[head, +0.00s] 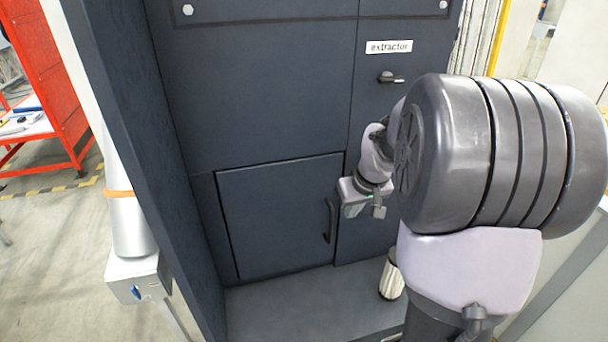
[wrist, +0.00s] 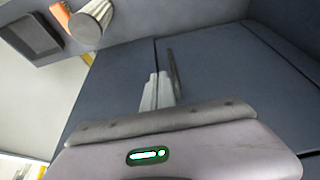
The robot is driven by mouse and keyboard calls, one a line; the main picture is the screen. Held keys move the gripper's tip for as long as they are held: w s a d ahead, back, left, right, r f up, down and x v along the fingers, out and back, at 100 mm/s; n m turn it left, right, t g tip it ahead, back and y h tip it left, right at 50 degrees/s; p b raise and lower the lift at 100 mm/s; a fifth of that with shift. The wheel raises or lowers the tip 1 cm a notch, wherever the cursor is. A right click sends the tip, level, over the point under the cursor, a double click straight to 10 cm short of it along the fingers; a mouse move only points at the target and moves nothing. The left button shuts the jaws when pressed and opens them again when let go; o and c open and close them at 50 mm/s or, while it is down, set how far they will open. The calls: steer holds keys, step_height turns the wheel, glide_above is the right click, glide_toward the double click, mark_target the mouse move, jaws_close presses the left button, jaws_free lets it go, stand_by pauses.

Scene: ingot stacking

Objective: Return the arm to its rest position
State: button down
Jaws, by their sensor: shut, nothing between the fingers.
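My arm fills the right of the head view, with a large grey joint close to the camera. My gripper (head: 362,200) is in front of the dark extractor cabinet (head: 255,95), near the handle (head: 330,220) of its closed lower door (head: 275,215). In the wrist view, the fingers of my gripper (wrist: 157,90) are shut together and hold nothing. The dark door handle (wrist: 173,70) shows just beyond the fingertips there. I cannot tell whether they touch it.
A pale ribbed cylinder (head: 391,278) stands on the cabinet's base ledge (head: 300,305), beside my arm. A metal pipe with a grey box (head: 138,278) is left of the cabinet. A red shelf rack (head: 60,90) stands farther left. Floor is open at left.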

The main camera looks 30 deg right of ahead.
steer(key=s+a+r+b, duration=0.1)
steer(key=a+r, duration=0.1)
steer(key=a, duration=0.4)
steer(key=s+a+r+b, duration=0.2)
steer(key=a, duration=0.5)
steer(key=s+a+f+m+t+y+b, duration=0.1)
steer(key=s+a+y+b, duration=0.1)
steer(key=s+a, duration=1.3)
steer(key=shift+s+a+m+t+y+b, duration=0.15)
steer(key=shift+a+m+t+y+b, duration=0.2)
steer(key=shift+a+y, duration=0.2)
